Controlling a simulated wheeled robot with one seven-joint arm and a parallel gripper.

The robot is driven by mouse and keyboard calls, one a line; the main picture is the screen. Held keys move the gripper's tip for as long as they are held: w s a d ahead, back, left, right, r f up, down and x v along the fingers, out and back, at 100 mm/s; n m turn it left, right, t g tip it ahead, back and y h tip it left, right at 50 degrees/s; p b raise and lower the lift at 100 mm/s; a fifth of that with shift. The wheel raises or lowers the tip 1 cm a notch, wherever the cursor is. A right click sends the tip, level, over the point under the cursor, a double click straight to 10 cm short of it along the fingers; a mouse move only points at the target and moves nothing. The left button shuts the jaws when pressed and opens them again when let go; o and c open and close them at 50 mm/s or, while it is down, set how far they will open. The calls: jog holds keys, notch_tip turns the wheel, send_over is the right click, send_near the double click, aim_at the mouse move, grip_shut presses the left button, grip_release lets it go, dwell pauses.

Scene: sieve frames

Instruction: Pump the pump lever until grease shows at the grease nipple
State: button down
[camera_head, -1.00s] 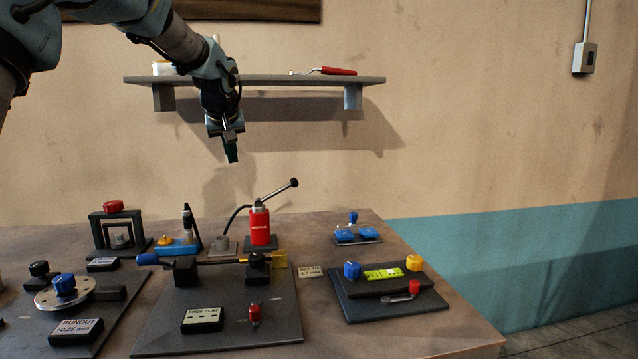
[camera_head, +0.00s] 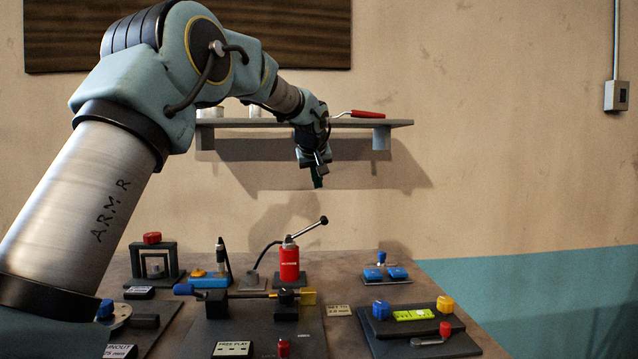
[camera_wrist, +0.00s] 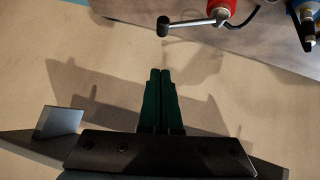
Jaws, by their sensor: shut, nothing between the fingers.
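The red pump (camera_head: 289,266) stands upright at the back of the table. Its grey pump lever (camera_head: 309,229) slants up to the right and ends in a black knob (camera_head: 324,220). The lever with its knob also shows at the top of the wrist view (camera_wrist: 190,22). My gripper (camera_head: 318,183) is shut and empty, above the lever knob in the picture and apart from it. Its dark green fingers lie together in the wrist view (camera_wrist: 160,75). A black hose (camera_head: 266,251) runs from the pump to a small grey block (camera_head: 250,282). I cannot make out a nipple or grease there.
A wall shelf (camera_head: 400,123) carrying a red-handled tool (camera_head: 365,114) is behind my gripper. A blue base with an upright probe (camera_head: 211,276) stands left of the pump. A free-play fixture (camera_head: 245,335) lies in front.

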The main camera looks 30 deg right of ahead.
jog(key=p, duration=0.3)
send_over(327, 220)
jog(key=w+a, duration=0.1)
jog(key=a, duration=0.1)
notch_tip(327, 220, down, 5)
jog(key=f, duration=0.3)
jog(key=shift+s+d, duration=0.1)
jog(key=shift+d, duration=0.2)
jog(key=shift+f, duration=0.5)
jog(key=shift+d, duration=0.1)
jog(key=shift+s+d+f+m+y+b, duration=0.25)
jog(key=shift+d+f+b, duration=0.1)
jog(key=shift+f, duration=0.1)
jog(key=shift+s+d+f+m+y+b, duration=0.2)
jog(key=shift+d+f+y, duration=0.1)
jog(key=shift+f, duration=0.1)
notch_tip(327, 220, down, 6)
jog(key=d+m+t+y+b, duration=0.2)
jog(key=y, duration=0.1)
jog(key=shift+s+r+t+y, duration=0.15)
jog(key=shift+s+t+y, duration=0.15)
jog(key=shift+s+y, duration=0.1)
